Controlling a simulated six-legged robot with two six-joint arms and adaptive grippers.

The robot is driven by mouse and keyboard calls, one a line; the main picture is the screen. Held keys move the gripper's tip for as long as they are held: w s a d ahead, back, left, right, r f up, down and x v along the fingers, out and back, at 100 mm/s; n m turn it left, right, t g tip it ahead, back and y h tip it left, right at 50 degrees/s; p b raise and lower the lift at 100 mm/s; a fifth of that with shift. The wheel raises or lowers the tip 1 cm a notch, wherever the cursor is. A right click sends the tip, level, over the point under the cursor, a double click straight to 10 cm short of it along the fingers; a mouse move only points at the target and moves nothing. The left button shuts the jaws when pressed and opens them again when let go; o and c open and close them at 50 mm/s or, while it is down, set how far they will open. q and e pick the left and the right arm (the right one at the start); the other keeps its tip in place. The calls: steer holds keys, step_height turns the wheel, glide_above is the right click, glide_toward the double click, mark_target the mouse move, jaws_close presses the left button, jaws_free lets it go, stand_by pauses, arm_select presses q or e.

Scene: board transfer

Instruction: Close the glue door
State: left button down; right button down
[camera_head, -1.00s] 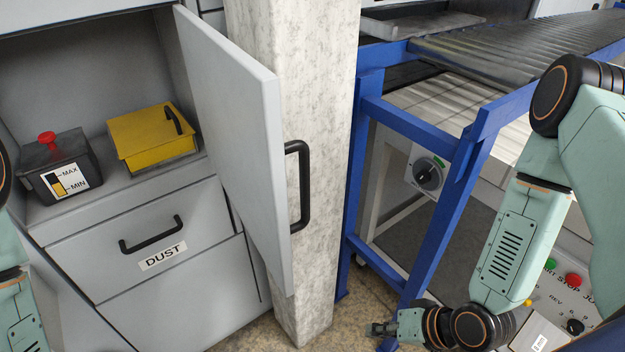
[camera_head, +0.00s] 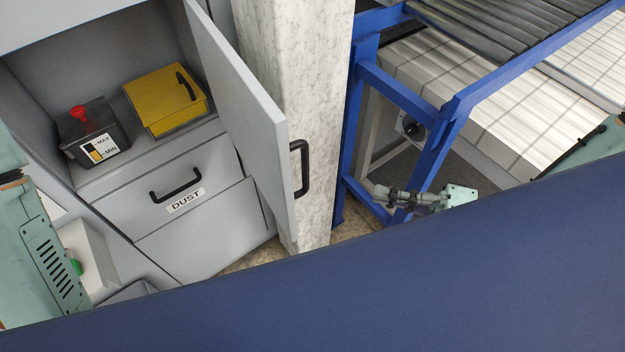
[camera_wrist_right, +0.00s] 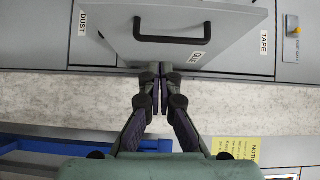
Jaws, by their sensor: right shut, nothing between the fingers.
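The glue door (camera_head: 250,110) is a grey panel that stands swung open from the cabinet in the head view, with a black handle (camera_head: 302,168) on its right edge. In the right wrist view the grey door (camera_wrist_right: 240,50) shows at the top, with its black handle (camera_wrist_right: 172,38) and a small tilted label. My right gripper (camera_head: 382,193) is to the right of the handle and apart from it. In the wrist view my right gripper (camera_wrist_right: 159,78) is shut and empty, its tips just below the door's edge. My left arm shows at the left edge; its gripper is out of view.
The open compartment holds a black box (camera_head: 92,135) with a red knob and a yellow box (camera_head: 165,105). The DUST drawer (camera_head: 175,190) is below. A pale pillar (camera_head: 300,60) and a blue conveyor frame (camera_head: 440,140) stand right. A dark blue surface covers the bottom.

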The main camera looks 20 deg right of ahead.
steer(key=w+a+b, duration=0.4)
steer(key=a+b, duration=0.1)
steer(key=a, duration=0.7)
steer(key=shift+a+b, duration=0.3)
steer(key=shift+b, duration=0.05)
steer(key=shift+a, duration=0.1)
stand_by(0.6)
